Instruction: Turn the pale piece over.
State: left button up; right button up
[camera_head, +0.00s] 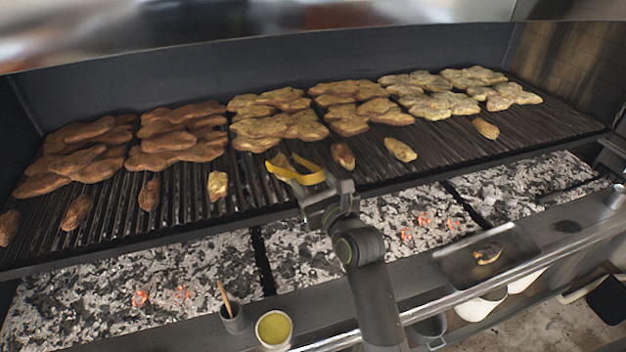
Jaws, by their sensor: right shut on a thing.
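My right gripper (297,170), with yellow fingers, is over the front part of the grill grate (180,190). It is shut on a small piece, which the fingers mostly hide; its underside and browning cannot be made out. In the front row, a pale yellowish piece (217,185) lies to its left and a brown piece (343,156) to its right. Another pale piece (400,149) lies farther right, and a tan one (486,128) beyond that. My left gripper is not in view.
Large browned and pale cuts (275,127) cover the back of the grate. Below the grate lies a bed of ash and embers (420,225). On the front ledge are a cup with a brush (232,318), a yellow-filled bowl (273,330) and a dark tray (460,268) holding one piece.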

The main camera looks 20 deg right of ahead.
jog(key=s+d+r+p, duration=0.1)
jog(key=s+r, duration=0.9)
jog(key=s, duration=0.1)
jog(key=shift+s+d, duration=0.15)
dwell(0.8)
